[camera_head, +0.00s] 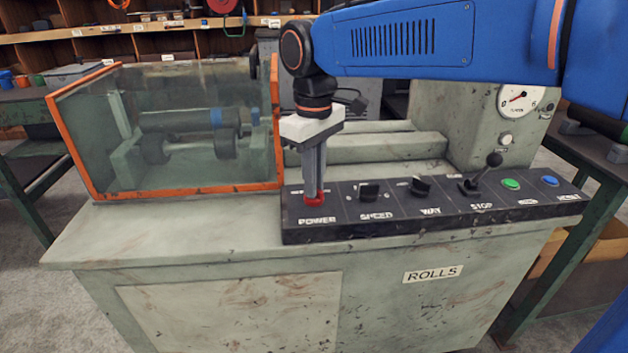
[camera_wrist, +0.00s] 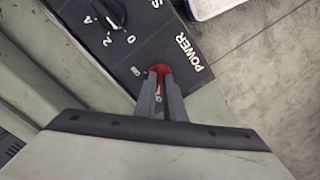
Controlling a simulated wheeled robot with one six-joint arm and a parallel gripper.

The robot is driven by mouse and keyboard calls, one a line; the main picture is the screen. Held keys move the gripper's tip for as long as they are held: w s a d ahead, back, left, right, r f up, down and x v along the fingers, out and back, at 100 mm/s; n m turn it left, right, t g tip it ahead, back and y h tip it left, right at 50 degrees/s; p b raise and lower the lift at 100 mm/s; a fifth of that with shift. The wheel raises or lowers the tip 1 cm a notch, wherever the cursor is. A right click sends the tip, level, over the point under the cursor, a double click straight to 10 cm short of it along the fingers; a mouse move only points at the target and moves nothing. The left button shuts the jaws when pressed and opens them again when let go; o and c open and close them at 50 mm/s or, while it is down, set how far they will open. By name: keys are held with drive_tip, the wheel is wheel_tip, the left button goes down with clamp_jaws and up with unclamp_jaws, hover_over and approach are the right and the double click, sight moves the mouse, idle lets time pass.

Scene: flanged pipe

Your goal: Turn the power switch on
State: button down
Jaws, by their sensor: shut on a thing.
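The red power switch (camera_head: 314,199) sits at the left end of the dark control panel (camera_head: 292,237), above the word POWER. My gripper (camera_head: 314,194) comes straight down on it from above, with its fingers shut on the switch. In the wrist view the red switch (camera_wrist: 160,69) shows between and just beyond the fingertips (camera_wrist: 161,75). The fingers hide much of the switch, so I cannot tell which way it is set.
To the right on the panel are the speed knob (camera_head: 369,191), the way knob (camera_head: 420,187), a black-balled lever (camera_head: 493,160), a green button (camera_head: 511,184) and a blue button (camera_head: 550,181). An orange-framed clear guard (camera_head: 180,189) stands left of my gripper.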

drive_tip(key=shift+m, duration=0.3)
drive_tip(key=m, duration=1)
drive_tip(key=shift+m, duration=0.4)
drive_tip(key=m, duration=0.6)
drive_tip(key=shift+m, duration=0.4)
drive_tip(key=c, duration=1.8)
unclamp_jaws()
drive_tip(key=shift+c, duration=0.2)
drive_tip(key=shift+r, duration=0.1)
